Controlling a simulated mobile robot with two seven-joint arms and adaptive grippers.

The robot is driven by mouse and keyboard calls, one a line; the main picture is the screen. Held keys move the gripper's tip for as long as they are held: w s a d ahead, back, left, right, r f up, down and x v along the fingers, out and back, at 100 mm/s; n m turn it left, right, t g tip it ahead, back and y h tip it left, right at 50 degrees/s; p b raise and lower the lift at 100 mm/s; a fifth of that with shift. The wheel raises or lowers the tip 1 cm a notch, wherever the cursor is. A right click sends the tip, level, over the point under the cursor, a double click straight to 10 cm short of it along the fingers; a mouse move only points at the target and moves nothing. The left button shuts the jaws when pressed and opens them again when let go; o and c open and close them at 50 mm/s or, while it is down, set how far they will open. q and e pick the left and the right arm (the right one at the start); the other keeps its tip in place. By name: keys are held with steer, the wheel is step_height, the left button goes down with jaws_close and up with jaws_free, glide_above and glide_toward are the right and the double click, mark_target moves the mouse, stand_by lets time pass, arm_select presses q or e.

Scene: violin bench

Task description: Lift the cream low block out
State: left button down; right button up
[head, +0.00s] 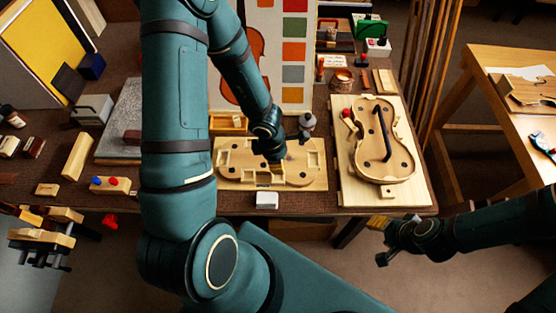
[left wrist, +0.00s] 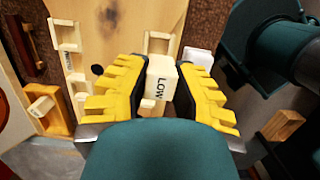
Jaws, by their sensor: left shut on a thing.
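The cream low block (left wrist: 161,80), marked "LOW", sits between the two yellow-padded fingers of my left gripper (left wrist: 160,88) in the left wrist view. The gripper is shut on it. In the head view my left gripper (head: 270,152) is over the pale wooden board (head: 312,172) with small framed pockets, and it hides the block there. I cannot tell how far the block is clear of its pocket. My right gripper (head: 384,257) hangs in front of the bench at the right, away from the board; its jaws are too small to read.
A white block (head: 267,200) lies at the board's front edge. A grey knobbed piece (head: 307,123) stands behind the board. A wooden tray (head: 228,123) is behind left. My left arm covers much of the bench's left.

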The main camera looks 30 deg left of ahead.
arm_select(q)
steer(key=shift+r+p, duration=2.75)
steer(key=shift+a, duration=0.1)
